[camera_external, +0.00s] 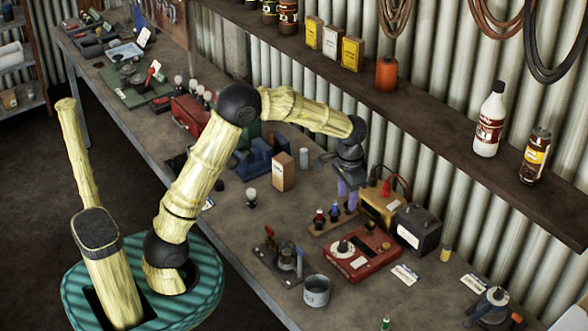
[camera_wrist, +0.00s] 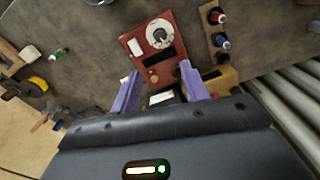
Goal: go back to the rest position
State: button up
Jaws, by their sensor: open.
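My gripper (camera_external: 347,190) hangs from the bent arm above the workbench (camera_external: 235,205), close to a yellow box with a red top part (camera_external: 383,207). In the wrist view its two purple fingers (camera_wrist: 158,92) are apart, with nothing held between them. A red meter box with a white dial (camera_external: 350,257) lies in front of the gripper; it also shows beyond the fingertips in the wrist view (camera_wrist: 150,62). The gripper appears apart from the bench top.
A rack of small bottles (camera_external: 333,218) stands beside the gripper, and a dark box (camera_external: 417,230) stands to its right. A cardboard box (camera_external: 283,171), a blue vise (camera_external: 255,160) and a metal cup (camera_external: 316,290) are nearby. A shelf (camera_external: 420,120) runs along the corrugated wall.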

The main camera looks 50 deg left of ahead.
jog(key=s+a+f+n+t, duration=0.1)
jog(key=s+a, duration=0.3)
jog(key=s, duration=0.6)
jog(key=s+a+f+n+t, duration=0.1)
jog(key=s+a, duration=0.3)
jog(key=s, duration=0.6)
jog(key=shift+s+a+f+n+t, duration=0.25)
jog(key=shift+f+n+t, duration=0.05)
jog(key=shift+f, duration=0.25)
jog(key=s+b+x, duration=0.1)
jog(key=b+x, duration=0.3)
jog(key=b, duration=0.1)
jog(key=s+b+x, duration=0.1)
jog(key=b+x, duration=0.3)
jog(key=x, duration=0.1)
jog(key=s+b+x, duration=0.1)
jog(key=b+x, duration=0.4)
jog(key=shift+f+b, duration=0.3)
jog(key=shift+f, duration=0.2)
jog(key=shift+r, duration=0.1)
